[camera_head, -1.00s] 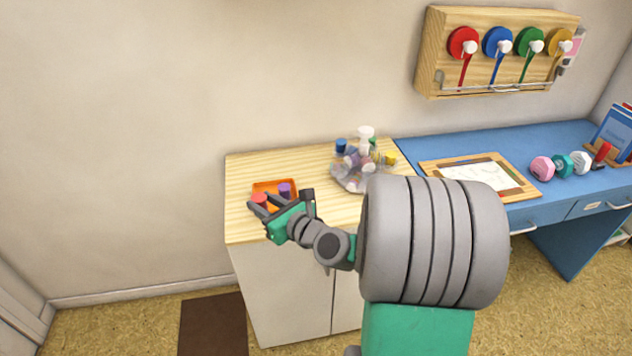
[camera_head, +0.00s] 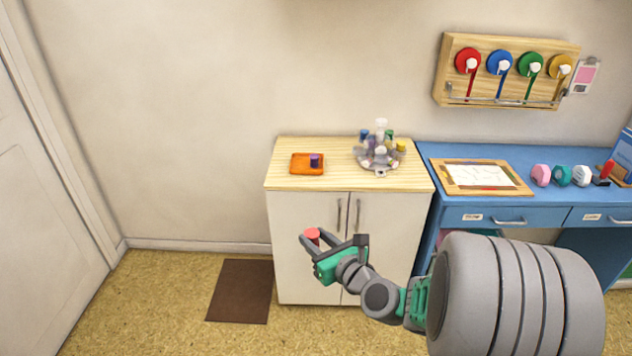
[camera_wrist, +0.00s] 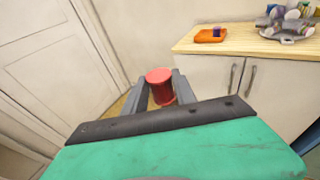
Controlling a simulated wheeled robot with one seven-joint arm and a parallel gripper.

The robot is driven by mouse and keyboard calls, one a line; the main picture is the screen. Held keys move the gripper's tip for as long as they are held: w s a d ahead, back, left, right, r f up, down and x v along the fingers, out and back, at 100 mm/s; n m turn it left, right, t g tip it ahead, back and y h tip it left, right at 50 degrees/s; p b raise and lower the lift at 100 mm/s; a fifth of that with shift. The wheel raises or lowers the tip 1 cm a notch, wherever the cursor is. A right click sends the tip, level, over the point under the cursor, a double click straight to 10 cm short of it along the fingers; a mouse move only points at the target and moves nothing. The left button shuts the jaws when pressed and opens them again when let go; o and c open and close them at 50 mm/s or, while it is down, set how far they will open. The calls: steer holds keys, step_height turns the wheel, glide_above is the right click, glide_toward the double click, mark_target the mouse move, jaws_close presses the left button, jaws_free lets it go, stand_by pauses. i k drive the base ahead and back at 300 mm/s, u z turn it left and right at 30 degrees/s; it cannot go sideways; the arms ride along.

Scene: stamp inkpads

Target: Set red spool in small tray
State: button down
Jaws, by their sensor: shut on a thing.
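My gripper (camera_head: 318,241) is shut on a red spool (camera_head: 312,235), a short red cylinder held upright between its fingers. In the wrist view the red spool (camera_wrist: 160,86) sits between the two grey fingers (camera_wrist: 158,92). The spool is in the air in front of the white cabinet, below the level of its top. A small orange tray (camera_head: 297,170) lies on the cabinet's wooden top, behind and above the gripper in the picture. A purple spool (camera_head: 315,161) stands in the tray's right part; the tray's left part looks empty.
The wooden cabinet top (camera_head: 340,180) is clear in front of the tray. A round carousel (camera_head: 378,168) with several coloured bottles stands to the tray's right. A blue desk (camera_head: 470,149) adjoins the cabinet on the right. The cabinet's front edge and door handles (camera_head: 338,213) are near my gripper.

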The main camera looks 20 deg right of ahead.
mark_target(300, 165)
steer(key=u, duration=0.55)
steer(key=i, duration=0.55)
steer(key=u, duration=0.6)
steer(key=i, duration=0.9)
steer(key=z, duration=0.65)
steer(key=i, duration=0.7)
steer(key=z, duration=0.5)
